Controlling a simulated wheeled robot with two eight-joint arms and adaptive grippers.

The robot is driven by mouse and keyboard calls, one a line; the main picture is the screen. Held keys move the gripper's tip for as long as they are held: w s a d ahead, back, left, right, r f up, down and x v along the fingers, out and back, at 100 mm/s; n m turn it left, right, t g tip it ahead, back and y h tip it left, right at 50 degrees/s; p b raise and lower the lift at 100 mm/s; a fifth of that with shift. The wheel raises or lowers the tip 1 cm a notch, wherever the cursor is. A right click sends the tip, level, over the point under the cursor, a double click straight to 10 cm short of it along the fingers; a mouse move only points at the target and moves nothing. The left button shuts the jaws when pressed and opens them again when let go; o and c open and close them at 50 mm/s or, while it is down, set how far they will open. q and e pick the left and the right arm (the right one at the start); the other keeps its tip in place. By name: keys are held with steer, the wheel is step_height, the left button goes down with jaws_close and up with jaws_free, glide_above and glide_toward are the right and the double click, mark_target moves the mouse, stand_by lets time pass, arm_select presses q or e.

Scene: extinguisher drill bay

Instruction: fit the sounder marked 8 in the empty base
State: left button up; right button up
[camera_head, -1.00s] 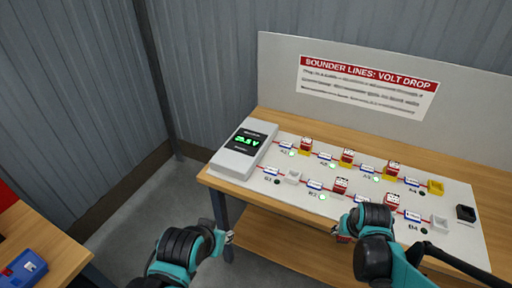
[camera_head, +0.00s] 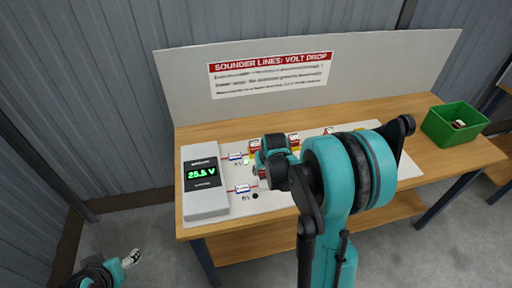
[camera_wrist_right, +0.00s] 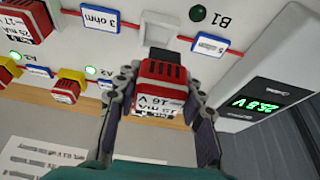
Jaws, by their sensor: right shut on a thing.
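My right gripper (camera_wrist_right: 160,100) is shut on a red sounder (camera_wrist_right: 162,78) with a dark end and a white label reading "16 V"; I cannot read an 8 on it. In the wrist view the sounder is close to the white empty base (camera_wrist_right: 158,24), between the 3 ohm and 5 ohm tags near B1. I cannot tell if they touch. In the head view my right gripper (camera_head: 258,171) is over the board and my right arm hides much of it, including that base. My left gripper (camera_head: 132,257) is low at the left, off the table; its jaws are too small to judge.
The meter (camera_head: 205,182) stands at the board's left end. Other sounders (camera_wrist_right: 22,22) sit on the board; yellow bases (camera_wrist_right: 70,82) show nearby. A green crate (camera_head: 455,126) is on the table's right end. An upright sign panel (camera_head: 180,92) closes the back.

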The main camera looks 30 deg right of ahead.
steer(key=shift+w+d+r, duration=0.15)
steer(key=shift+w+d, duration=0.25)
steer(key=shift+d, duration=0.25)
steer(key=shift+w+d, duration=0.15)
steer(key=shift+f+b, duration=0.35)
steer(key=shift+f, duration=0.1)
steer(key=shift+s+f, duration=0.2)
steer(key=shift+f, duration=0.05)
steer(key=shift+w+f+b, duration=0.1)
steer(key=shift+f+b, duration=0.7)
steer(key=shift+f, duration=0.15)
arm_select(q)
steer(key=shift+w+f+b, duration=0.15)
steer(key=shift+f+b, duration=0.25)
steer(key=shift+f, duration=0.4)
steer(key=shift+w+f+b, duration=0.15)
steer(key=shift+f+b, duration=0.2)
steer(key=shift+f, duration=0.4)
arm_select(e)
steer(key=shift+f, duration=1.05)
arm_select(q)
steer(key=shift+f+b, duration=0.35)
steer(key=shift+f, duration=0.05)
steer(key=shift+f+b, duration=0.65)
steer(key=shift+b, duration=0.05)
arm_select(e)
steer(key=shift+f, duration=0.65)
